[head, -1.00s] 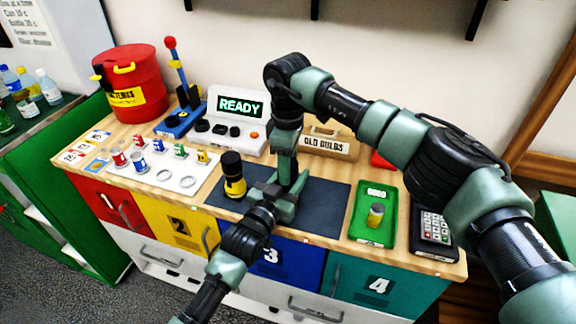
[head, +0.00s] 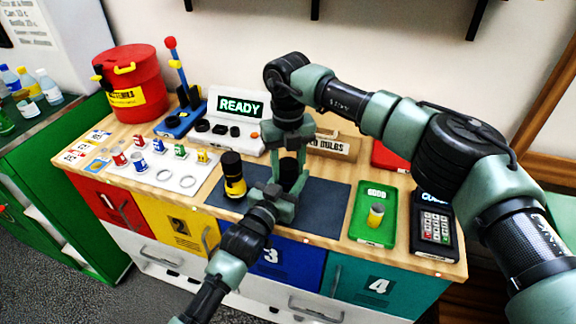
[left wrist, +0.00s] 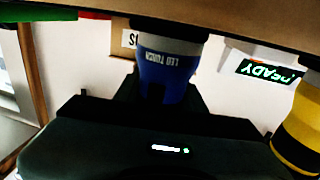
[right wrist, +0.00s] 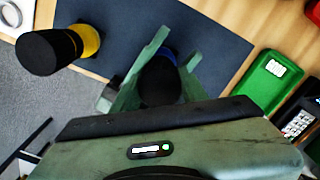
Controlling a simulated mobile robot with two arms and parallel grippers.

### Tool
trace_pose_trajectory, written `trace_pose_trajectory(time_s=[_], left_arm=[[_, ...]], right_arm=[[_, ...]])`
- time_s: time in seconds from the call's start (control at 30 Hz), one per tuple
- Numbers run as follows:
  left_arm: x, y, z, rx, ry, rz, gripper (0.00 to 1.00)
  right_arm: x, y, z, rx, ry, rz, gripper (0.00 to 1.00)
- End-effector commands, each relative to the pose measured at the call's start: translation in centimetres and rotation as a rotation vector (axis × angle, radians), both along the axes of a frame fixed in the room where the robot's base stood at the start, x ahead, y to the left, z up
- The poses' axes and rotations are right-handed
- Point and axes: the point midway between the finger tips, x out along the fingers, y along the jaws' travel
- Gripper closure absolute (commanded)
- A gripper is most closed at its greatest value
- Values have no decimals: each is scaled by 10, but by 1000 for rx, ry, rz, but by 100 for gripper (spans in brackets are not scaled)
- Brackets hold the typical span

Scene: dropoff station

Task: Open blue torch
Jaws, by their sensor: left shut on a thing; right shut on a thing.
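The blue torch shows in the left wrist view (left wrist: 168,72) as a blue body with a white "LED TORCH" label, between my left gripper's fingers. It is upright over the dark mat (head: 325,205); I cannot tell whether it touches it. Its black end (head: 290,173) shows between my right gripper's fingers, and in the right wrist view (right wrist: 160,82). My left gripper (head: 280,205) is shut on the torch body from the front. My right gripper (head: 291,160) is shut on the black end from above. The torch's inside is hidden.
A yellow and black torch (head: 234,178) stands just left of the grippers. A battery board (head: 150,178) and "READY" tester (head: 240,112) are left and behind.

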Motion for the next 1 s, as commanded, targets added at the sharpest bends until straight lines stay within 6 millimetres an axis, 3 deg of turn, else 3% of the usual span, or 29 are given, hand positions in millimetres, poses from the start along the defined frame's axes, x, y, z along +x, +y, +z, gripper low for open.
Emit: trace_pose_trajectory(time_s=[1.0], left_arm=[[-1, -1, 1, -1, -2, -2, 100]], right_arm=[[1, -1, 2, -1, -4, 2251, 100]])
